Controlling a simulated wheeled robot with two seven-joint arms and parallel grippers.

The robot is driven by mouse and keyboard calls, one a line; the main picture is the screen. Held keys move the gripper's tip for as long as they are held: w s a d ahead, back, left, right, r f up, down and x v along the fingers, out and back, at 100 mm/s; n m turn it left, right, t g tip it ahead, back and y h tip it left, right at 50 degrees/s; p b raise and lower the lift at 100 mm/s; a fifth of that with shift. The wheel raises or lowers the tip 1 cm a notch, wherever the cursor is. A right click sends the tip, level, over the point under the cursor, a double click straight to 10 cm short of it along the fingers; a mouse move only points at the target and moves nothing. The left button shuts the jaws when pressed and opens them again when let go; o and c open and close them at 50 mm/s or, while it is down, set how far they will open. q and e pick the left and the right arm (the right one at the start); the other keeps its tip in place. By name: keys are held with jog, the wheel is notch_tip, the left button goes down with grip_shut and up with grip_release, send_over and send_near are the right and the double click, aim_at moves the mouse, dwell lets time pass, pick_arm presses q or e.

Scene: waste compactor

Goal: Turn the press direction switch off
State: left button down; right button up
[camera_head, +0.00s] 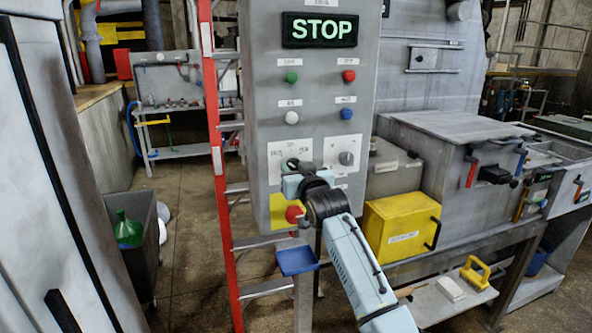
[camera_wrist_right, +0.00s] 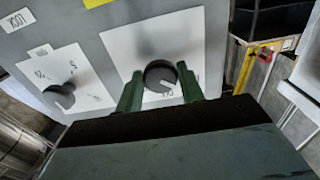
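A grey control panel (camera_head: 262,110) carries two rotary switches on white plates. The right-hand switch (camera_head: 346,158) shows clearly in the head view, and it is the left one (camera_wrist_right: 60,96) in the wrist view. The other switch is mostly hidden by my right gripper (camera_head: 293,164) in the head view. In the right wrist view this round dark knob (camera_wrist_right: 160,76) lies between the two green fingertips of the right gripper (camera_wrist_right: 160,88). The fingers are apart, one on each side of it; contact cannot be told. The labels are too small to tell which is the press direction switch. My left gripper is out of view.
The panel has a lit STOP display (camera_head: 320,30), several coloured buttons, and a red emergency button (camera_head: 294,214) just below my gripper. A red ladder (camera_head: 217,160) stands left of the panel. A yellow box (camera_head: 402,228) sits to the right, beside my right arm.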

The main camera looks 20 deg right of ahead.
jog(key=shift+c, duration=1.2)
jog(key=shift+m, duration=0.3)
jog(key=m+p, duration=0.2)
jog(key=m, duration=0.1)
jog(key=shift+a+r+m+p, duration=0.1)
jog(key=shift+m+p, duration=0.2)
jog(key=m+p, duration=0.1)
jog(key=m, duration=0.1)
jog(key=shift+m, duration=0.3)
jog(key=shift+m+p, duration=0.9)
jog(key=shift+m, duration=0.6)
